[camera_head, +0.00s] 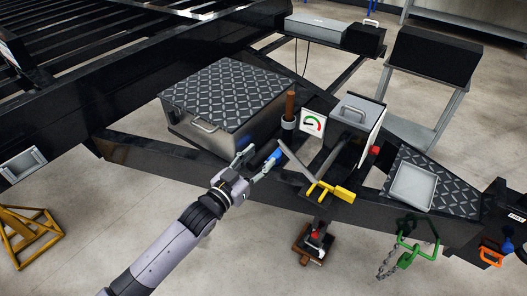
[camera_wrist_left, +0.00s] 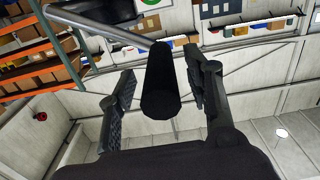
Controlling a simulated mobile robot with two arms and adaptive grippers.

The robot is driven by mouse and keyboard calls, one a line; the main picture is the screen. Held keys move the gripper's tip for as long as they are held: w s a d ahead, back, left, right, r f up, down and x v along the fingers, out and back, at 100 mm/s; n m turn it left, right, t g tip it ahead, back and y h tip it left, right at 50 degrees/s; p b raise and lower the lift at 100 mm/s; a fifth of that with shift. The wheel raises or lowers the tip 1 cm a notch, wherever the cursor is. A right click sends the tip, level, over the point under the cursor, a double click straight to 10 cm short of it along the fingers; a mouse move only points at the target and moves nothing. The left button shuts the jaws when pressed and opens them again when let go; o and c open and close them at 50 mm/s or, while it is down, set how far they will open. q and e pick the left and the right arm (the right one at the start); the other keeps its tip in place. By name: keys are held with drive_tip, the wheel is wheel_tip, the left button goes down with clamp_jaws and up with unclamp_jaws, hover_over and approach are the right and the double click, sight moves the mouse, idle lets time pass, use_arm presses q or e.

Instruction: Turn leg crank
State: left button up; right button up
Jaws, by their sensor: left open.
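In the left wrist view, a dark cylindrical handle (camera_wrist_left: 160,80) stands between the two open fingers (camera_wrist_left: 160,92), with visible gaps on both sides. A grey rod (camera_wrist_left: 95,27) runs from its top toward the upper left. The fingers do not appear closed on the handle. My right gripper is not in view.
A toolbox with a diamond-plate lid (camera_head: 228,88) stands behind my gripper. A yellow lever (camera_head: 332,190) lies right of the crank bar. A gauge sign (camera_head: 312,122), a brown-handled post (camera_head: 290,106) and the black trailer frame (camera_head: 165,153) are close by. A green hook (camera_head: 415,249) hangs at right.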

use_arm(q)
drive_tip(key=shift+x, duration=1.4)
drive_tip(key=shift+c, duration=0.2)
clamp_jaws()
